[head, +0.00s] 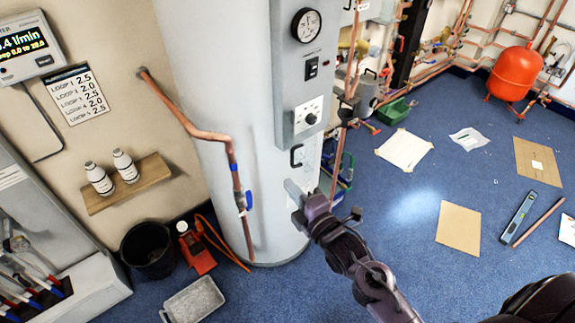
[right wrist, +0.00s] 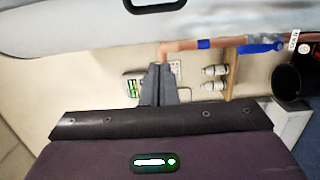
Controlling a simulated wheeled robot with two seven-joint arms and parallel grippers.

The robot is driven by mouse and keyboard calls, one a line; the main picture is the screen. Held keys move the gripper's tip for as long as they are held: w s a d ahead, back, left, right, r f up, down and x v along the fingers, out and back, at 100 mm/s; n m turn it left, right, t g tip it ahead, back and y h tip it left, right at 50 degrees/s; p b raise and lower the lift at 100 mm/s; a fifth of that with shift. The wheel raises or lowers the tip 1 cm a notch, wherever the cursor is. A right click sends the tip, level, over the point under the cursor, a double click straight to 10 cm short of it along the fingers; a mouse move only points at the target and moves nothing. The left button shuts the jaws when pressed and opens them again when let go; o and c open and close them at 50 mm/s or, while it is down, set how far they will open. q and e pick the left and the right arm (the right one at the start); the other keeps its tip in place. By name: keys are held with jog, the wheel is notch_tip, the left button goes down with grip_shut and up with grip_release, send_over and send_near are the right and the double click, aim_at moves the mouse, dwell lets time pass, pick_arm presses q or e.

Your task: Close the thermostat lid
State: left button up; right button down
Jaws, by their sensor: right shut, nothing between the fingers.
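The tall pale cylinder carries a grey control panel with a thermostat dial (head: 309,118) on a white plate, which is uncovered. A black handle (head: 296,155) sits just below the panel, on what looks like the thermostat lid hanging down; the lid's edges are hard to make out. My right gripper (head: 293,188) is shut and empty, just below the handle and close to the cylinder's front. In the right wrist view its grey fingers (right wrist: 158,84) are together, and a black handle (right wrist: 154,4) shows at the top edge. My left gripper is not in view.
A copper pipe with a blue valve (head: 244,200) runs down the cylinder's left side. A wooden shelf (head: 152,172) with two white bottles is on the wall. A black bucket (head: 148,250) and grey tray (head: 193,300) stand on the floor. Blue floor at right holds cardboard sheets (head: 458,225).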

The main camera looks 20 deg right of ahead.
jog(key=w+d+p, duration=0.2)
jog(key=w+p, duration=0.2)
jog(key=w, duration=0.3)
jog(key=shift+w, duration=0.3)
jog(key=shift+d+f, duration=0.1)
